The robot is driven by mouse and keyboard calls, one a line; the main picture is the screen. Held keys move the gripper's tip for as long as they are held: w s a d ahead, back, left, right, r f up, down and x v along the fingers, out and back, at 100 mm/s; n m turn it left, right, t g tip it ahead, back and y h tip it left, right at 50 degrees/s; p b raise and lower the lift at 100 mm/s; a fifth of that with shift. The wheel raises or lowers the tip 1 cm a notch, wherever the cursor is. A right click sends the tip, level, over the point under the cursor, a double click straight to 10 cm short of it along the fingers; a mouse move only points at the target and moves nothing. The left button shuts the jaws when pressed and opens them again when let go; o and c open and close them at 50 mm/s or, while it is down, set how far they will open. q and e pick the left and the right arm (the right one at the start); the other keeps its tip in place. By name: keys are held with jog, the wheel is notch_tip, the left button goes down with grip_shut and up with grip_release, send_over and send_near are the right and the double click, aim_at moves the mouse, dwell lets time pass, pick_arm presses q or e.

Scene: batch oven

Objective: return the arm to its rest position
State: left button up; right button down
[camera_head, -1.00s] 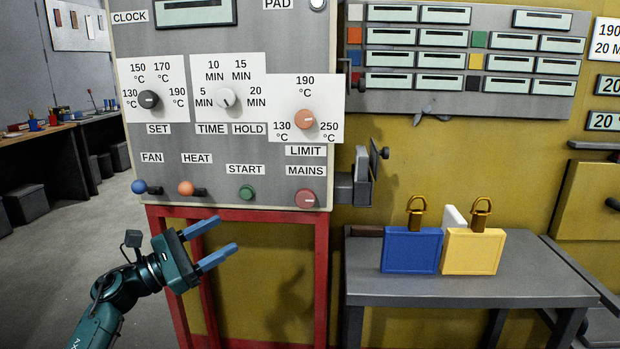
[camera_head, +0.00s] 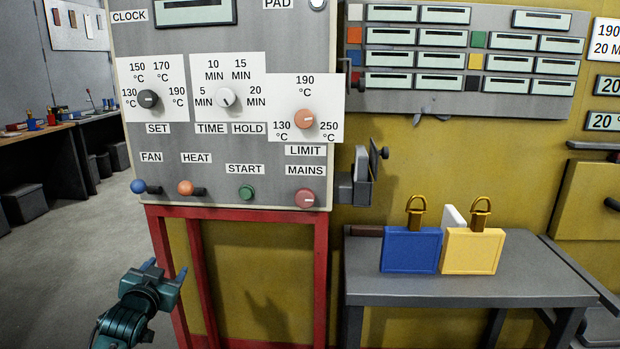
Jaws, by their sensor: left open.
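My left gripper (camera_head: 164,270) is low at the left of the head view, in front of the red stand's left legs. Its two blue fingers are apart and point up and away, with nothing between them. It is below the oven control panel (camera_head: 225,178) and touches none of its knobs or levers. My left arm comes up from the bottom left edge. My right gripper is not in view.
The panel stands on a red frame (camera_head: 240,213). A grey table (camera_head: 470,290) at the right holds a blue tag block (camera_head: 411,250) and a yellow one (camera_head: 473,251). A bench (camera_head: 40,150) stands far left.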

pick_arm(q)
jog(key=s+d+f+m+g+h, duration=0.1)
jog(key=s+d+f+g+h, duration=0.1)
jog(key=s+d+f, duration=0.55)
jog(key=s+d+f+g+h, duration=0.1)
jog(key=s+d+f, duration=0.3)
jog(key=s+f, duration=0.6)
jog(key=s+d+f+g, duration=0.1)
jog(key=s+d, duration=0.2)
jog(key=s, duration=0.6)
jog(key=s+d+f+n+g+h, duration=0.1)
jog(key=s+d+f, duration=0.1)
jog(key=s, duration=0.8)
jog(key=shift+d+g+h, duration=0.3)
jog(key=shift+d+g, duration=0.1)
jog(key=shift+d, duration=0.5)
jog(key=shift+s, duration=0.1)
jog(key=shift+c, duration=0.2)
